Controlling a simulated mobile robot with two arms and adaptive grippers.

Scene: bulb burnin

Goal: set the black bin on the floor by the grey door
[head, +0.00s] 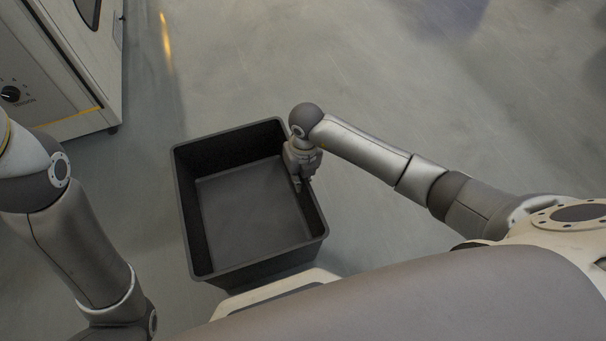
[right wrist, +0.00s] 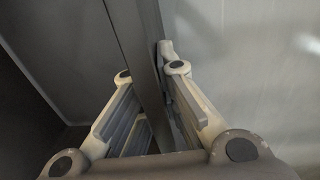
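The black bin (head: 205,269) is open-topped and looks empty, in the middle left of the head view, just in front of my base. My right gripper (head: 303,182) is at the bin's right wall. In the right wrist view its two fingers (right wrist: 150,72) lie on either side of the bin's wall (right wrist: 137,32) and close in on it. I cannot tell whether the bin rests on the floor or hangs just above it. My left arm shows at the lower left, but its gripper is out of view. I cannot make out a grey door.
A light grey cabinet (head: 62,72) with a black knob and a dark window stands at the upper left. The grey floor (head: 400,95) is clear beyond the bin and to its right.

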